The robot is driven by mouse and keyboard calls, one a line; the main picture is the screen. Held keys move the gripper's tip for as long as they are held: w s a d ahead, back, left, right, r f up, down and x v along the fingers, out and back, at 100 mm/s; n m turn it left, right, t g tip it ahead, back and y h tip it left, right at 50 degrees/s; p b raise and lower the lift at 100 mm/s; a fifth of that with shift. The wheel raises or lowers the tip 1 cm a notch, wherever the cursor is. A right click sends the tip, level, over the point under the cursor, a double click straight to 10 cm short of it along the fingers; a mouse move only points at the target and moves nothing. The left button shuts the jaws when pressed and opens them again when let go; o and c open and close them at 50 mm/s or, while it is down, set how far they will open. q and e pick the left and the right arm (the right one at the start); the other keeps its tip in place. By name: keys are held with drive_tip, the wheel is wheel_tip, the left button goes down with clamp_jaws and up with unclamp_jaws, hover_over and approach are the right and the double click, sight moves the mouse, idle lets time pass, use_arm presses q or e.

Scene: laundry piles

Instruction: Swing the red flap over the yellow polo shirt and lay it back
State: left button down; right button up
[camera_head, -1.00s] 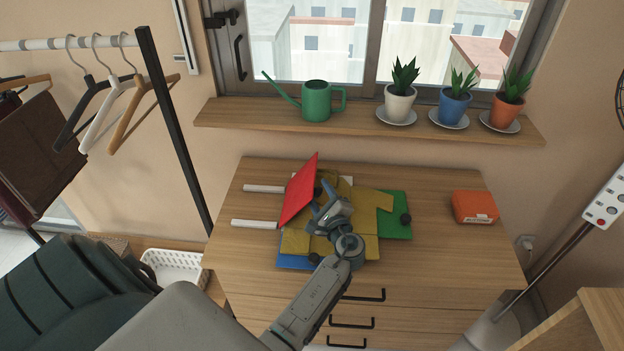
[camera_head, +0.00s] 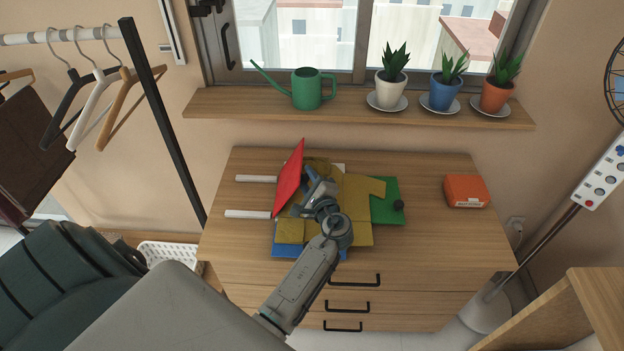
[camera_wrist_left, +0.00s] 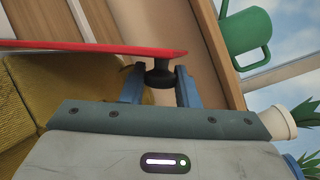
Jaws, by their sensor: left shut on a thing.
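The red flap (camera_head: 289,182) stands raised and steeply tilted at the left side of the folding board. The yellow polo shirt (camera_head: 356,205) lies spread on the board to its right, partly hidden by my arm. My left gripper (camera_head: 306,190) is at the flap's right face. In the left wrist view, its blue fingers (camera_wrist_left: 159,80) are shut on the black knob (camera_wrist_left: 160,72) under the edge of the red flap (camera_wrist_left: 90,48). The green flap (camera_head: 385,208) and the blue flap (camera_head: 287,249) lie flat, partly under the shirt. My right gripper is not in view.
Two white bars (camera_head: 248,214) lie at the board's left. An orange box (camera_head: 466,191) stands at the right of the wooden dresser top (camera_head: 440,235). A sill (camera_head: 350,113) behind holds a green watering can (camera_head: 306,90) and potted plants. The dresser top between board and box is clear.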

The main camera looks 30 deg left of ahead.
sight(290, 183)
use_arm(q)
drive_tip(key=s+a+r+n+p, duration=0.1)
drive_tip(key=s+a+r+n+h+p, duration=0.1)
drive_tip(key=a, duration=0.1)
drive_tip(key=shift+a+r, duration=0.15)
drive_tip(key=shift+r, duration=0.2)
drive_tip(key=shift+s+a+n+p, duration=0.2)
drive_tip(key=shift+a+n+p, duration=0.1)
drive_tip(key=shift+a+n, duration=0.15)
